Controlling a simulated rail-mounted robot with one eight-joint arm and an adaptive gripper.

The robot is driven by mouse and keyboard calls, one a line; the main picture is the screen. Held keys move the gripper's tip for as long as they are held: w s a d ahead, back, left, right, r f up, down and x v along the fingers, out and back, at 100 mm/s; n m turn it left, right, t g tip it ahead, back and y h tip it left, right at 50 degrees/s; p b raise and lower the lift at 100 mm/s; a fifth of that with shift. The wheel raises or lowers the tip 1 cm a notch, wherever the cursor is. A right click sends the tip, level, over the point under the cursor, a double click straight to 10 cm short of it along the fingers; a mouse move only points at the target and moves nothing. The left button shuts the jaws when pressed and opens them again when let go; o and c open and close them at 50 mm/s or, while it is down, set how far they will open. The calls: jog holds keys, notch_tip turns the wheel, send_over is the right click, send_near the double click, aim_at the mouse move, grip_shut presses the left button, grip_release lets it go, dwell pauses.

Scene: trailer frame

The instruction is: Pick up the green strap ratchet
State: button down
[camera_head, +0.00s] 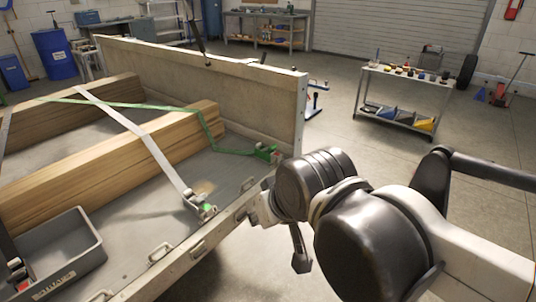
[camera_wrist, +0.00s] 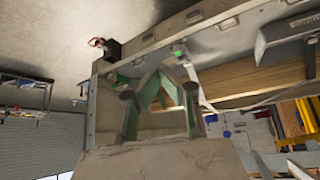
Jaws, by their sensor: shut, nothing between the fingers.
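The green strap ratchet (camera_head: 268,153) lies on the trailer bed (camera_head: 232,172) near its right corner. The green strap (camera_head: 210,138) runs from it up over the stacked timber. My gripper is mostly hidden behind my wrist in the head view, close to the trailer's side edge. In the wrist view my gripper (camera_wrist: 159,73) is shut, its fingers converging, with nothing held. A green patch (camera_wrist: 112,76) shows left of the fingers there; I cannot tell whether it is the ratchet.
A second ratchet (camera_head: 203,207) with a green spot ends the white strap (camera_head: 150,145), nearer the side rail. A grey bin (camera_head: 60,255) sits at the bed's left. The tall end board (camera_head: 215,85) stands behind the ratchet. A cart (camera_head: 400,90) stands beyond, on open floor.

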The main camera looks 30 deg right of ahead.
jog(key=c, duration=2.4)
grip_release()
jog(key=shift+c, duration=0.2)
jog(key=o, duration=1.4)
